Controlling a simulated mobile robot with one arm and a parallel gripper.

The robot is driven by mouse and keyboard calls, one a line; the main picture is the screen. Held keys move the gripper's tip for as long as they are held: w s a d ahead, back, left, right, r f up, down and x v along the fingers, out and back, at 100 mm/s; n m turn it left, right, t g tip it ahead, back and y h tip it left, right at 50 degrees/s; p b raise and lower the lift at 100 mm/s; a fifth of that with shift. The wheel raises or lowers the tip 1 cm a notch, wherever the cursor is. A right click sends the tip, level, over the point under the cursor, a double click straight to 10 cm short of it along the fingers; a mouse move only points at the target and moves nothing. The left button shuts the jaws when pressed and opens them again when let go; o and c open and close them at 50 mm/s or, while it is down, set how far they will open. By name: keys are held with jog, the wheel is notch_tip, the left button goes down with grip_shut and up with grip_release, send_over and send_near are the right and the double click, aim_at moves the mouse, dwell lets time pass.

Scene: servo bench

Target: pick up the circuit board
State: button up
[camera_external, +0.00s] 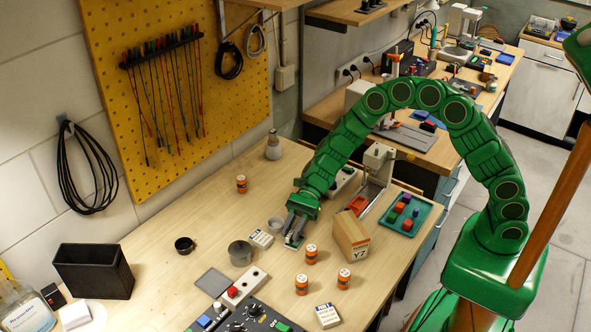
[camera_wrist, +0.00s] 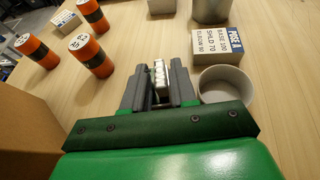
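My gripper (camera_external: 294,230) points down at the middle of the bench, its fingertips low near the top. A small green and pale piece, which looks like the circuit board (camera_external: 293,242), shows at the fingertips. In the wrist view my gripper (camera_wrist: 160,85) has its two grey fingers close together. A narrow strip of pale blocks, apparently part of the circuit board (camera_wrist: 160,75), fills the gap between them. The fingers look shut on it. They hide most of the board, and I cannot tell whether it is clear of the bench.
A cardboard box (camera_external: 350,237) stands close on the right. A labelled white box (camera_external: 261,239) and a round grey cup (camera_wrist: 225,85) are close by. Several orange cylinders (camera_external: 311,254) stand in front. A green tray (camera_external: 424,222) with blocks lies farther right.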

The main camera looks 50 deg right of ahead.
grip_shut()
jog(key=shift+r, duration=0.1)
